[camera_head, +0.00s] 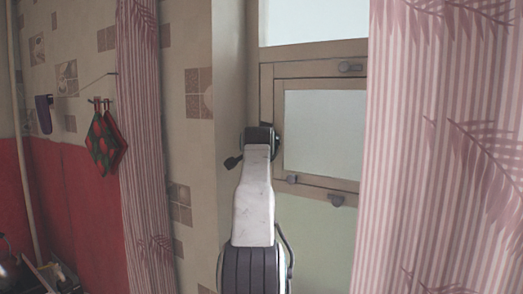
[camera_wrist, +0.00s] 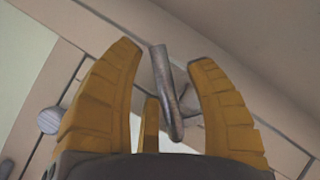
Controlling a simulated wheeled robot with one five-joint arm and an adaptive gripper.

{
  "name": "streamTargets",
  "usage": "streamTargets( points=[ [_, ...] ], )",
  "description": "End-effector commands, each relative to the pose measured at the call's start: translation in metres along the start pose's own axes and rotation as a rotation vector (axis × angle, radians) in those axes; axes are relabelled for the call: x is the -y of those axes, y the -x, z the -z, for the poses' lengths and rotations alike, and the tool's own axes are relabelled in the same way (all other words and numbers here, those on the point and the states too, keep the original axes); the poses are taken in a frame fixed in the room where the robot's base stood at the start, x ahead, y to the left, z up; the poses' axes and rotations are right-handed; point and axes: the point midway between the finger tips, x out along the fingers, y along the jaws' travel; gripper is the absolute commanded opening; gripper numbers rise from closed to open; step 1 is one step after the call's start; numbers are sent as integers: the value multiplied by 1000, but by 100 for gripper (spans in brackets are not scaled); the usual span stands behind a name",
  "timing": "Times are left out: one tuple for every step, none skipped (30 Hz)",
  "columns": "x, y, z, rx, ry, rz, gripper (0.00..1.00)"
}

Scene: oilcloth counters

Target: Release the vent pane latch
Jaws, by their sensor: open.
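The vent pane (camera_head: 325,132) is a small framed pane in the beige window frame, and it appears shut. In the wrist view, a grey metal latch handle (camera_wrist: 166,85) stands out from the frame, slightly tilted, between the two yellow fingers of my gripper (camera_wrist: 165,54). The fingers are open with a gap visible on both sides of the handle; contact is not clear. The handle's lower end sits near the finger bases. In the head view, my arm reaches up to the left edge of the vent frame and hides most of the gripper and this latch.
A round knob (camera_wrist: 50,120) shows at left in the wrist view. Striped pink curtains (camera_head: 440,150) hang on both sides. Red-green potholders (camera_head: 105,140) hang at left.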

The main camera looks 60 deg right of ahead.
Motion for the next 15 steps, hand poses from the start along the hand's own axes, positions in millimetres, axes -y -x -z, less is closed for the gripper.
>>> streamTargets(
  points=[
    [0, 0, 0, 0, 0, 0, 50],
    [0, 0, 0, 0, 0, 0, 50],
    [0, 0, 0, 0, 0, 0, 50],
    [0, 0, 0, 0, 0, 0, 50],
    [0, 0, 0, 0, 0, 0, 50],
    [0, 0, 0, 0, 0, 0, 50],
    [0, 0, 0, 0, 0, 0, 53],
    [0, 0, 0, 0, 0, 0, 50],
    [0, 0, 0, 0, 0, 0, 46],
    [0, 0, 0, 0, 0, 0, 44],
    [0, 0, 0, 0, 0, 0, 41],
    [0, 0, 0, 0, 0, 0, 37],
    [0, 0, 0, 0, 0, 0, 35],
    [0, 0, 0, 0, 0, 0, 32],
    [0, 0, 0, 0, 0, 0, 28]
  ],
)
